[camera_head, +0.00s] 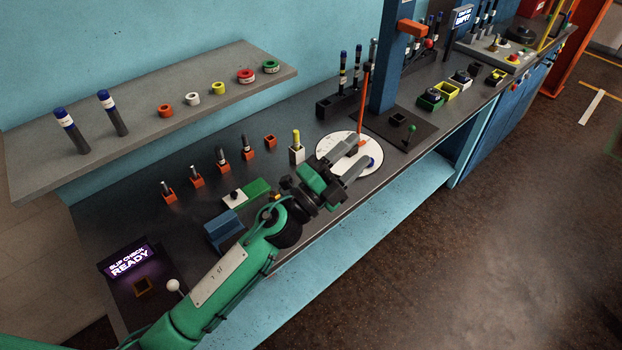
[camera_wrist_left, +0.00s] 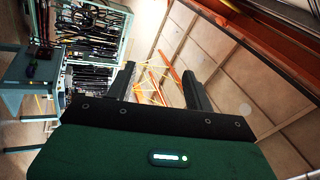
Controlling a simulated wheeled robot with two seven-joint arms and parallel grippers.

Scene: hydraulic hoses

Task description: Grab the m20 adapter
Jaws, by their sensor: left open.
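My left gripper (camera_head: 347,161) is open and empty, held above the bench in front of the white round plate. In the left wrist view its two fingers (camera_wrist_left: 160,88) stand apart with nothing between them. Several small dark-and-metal fittings stand in orange holders on the bench, to the left of the gripper; one is the fitting (camera_head: 246,148) at the right of the row. A yellow-topped piece (camera_head: 297,142) stands in a white block. No label readable here tells which piece is the m20 adapter. My right gripper is not in view.
A grey shelf (camera_head: 205,112) holds two blue-capped cylinders and several coloured rings. A blue block (camera_head: 225,228) and a lit "READY" sign (camera_head: 129,259) are on the left.

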